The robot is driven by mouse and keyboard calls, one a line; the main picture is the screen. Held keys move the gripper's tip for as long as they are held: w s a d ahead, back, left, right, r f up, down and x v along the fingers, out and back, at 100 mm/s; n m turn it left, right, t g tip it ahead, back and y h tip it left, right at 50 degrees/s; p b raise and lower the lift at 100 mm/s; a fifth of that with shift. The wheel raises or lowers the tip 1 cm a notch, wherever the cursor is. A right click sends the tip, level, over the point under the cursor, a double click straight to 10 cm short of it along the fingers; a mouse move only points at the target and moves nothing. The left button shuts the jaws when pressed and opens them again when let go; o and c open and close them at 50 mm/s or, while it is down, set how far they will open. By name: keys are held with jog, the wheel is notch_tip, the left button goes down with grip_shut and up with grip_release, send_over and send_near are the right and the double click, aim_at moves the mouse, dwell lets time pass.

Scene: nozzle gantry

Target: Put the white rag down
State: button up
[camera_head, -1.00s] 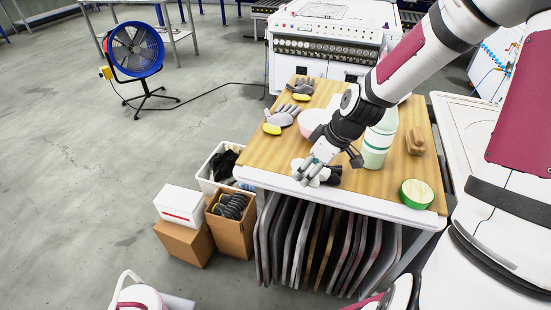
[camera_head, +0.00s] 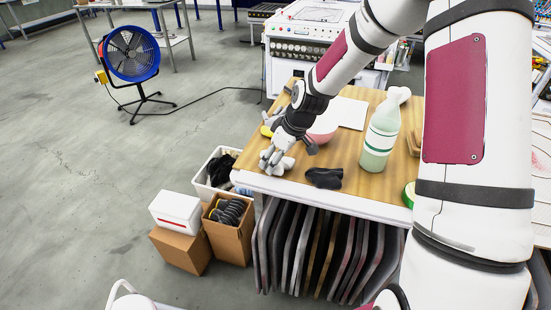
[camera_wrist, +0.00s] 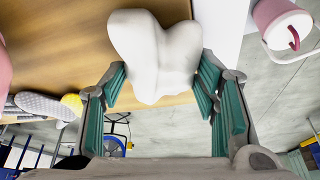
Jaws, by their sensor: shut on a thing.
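The white rag (camera_wrist: 152,50) is a smooth, crumpled white lump between the fingers of my gripper (camera_wrist: 160,80) in the wrist view. My gripper is shut on it. In the head view my gripper (camera_head: 272,160) is at the left front corner of the wooden-topped table (camera_head: 345,190), and the rag (camera_head: 284,165) shows partly behind the fingers. The rag is low over the tabletop near its edge; I cannot tell whether it touches the wood.
A black item (camera_head: 323,178) lies right of the rag. A pale green bottle (camera_head: 380,140), a pink bowl (camera_head: 322,134) and a white sheet (camera_head: 348,112) are also on the table. A white bin (camera_head: 204,172) and cardboard boxes (camera_head: 180,250) stand on the floor at left.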

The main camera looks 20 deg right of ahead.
jog(key=shift+f, duration=0.2)
jog(key=shift+f, duration=0.15)
jog(key=shift+f, duration=0.15)
jog(key=o, duration=1.1)
